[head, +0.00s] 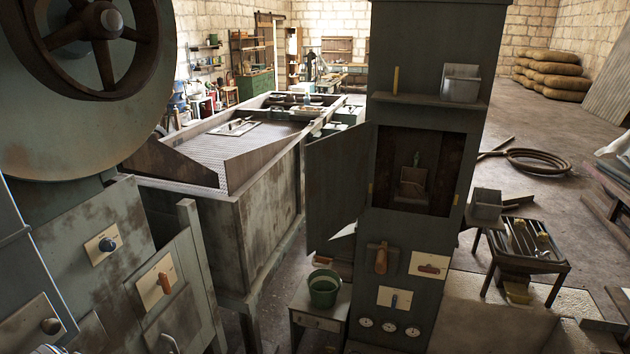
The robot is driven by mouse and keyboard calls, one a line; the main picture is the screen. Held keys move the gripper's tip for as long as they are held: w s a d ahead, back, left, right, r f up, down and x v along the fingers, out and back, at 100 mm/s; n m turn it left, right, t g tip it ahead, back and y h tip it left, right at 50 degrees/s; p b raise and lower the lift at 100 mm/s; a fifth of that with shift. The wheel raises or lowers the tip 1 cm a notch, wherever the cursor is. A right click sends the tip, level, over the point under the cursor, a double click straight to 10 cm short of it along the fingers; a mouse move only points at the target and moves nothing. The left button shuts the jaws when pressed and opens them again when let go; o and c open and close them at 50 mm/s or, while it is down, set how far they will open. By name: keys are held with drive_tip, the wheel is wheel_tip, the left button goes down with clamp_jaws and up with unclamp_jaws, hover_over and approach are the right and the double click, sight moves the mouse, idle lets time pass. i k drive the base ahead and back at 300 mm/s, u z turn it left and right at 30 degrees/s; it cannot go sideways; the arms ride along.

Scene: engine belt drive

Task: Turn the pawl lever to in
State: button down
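Several small levers and knobs show, and I cannot read their labels, so I cannot tell which is the pawl lever. On the left machine are a blue knob (108,243) on a cream plate, an orange-brown handle (164,283) on another cream plate, and a dark round knob (50,326) lower down. On the grey-green tower are a brown wooden handle (381,260), a red-brown handle (429,267) lying level on a cream plate, and a blue lever (394,299) on a plate below. My gripper is not clearly in view.
A large spoked wheel (97,28) fills the upper left. The tower's cabinet door (338,188) stands open to the left. A green bucket (324,289) stands on a small table (318,322). A slatted stand (524,246) is at right. Open floor shows behind it.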

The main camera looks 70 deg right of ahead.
sight(428, 269)
drive_tip(key=u, duration=0.1)
drive_tip(key=k, duration=0.45)
drive_tip(key=z, duration=3.85)
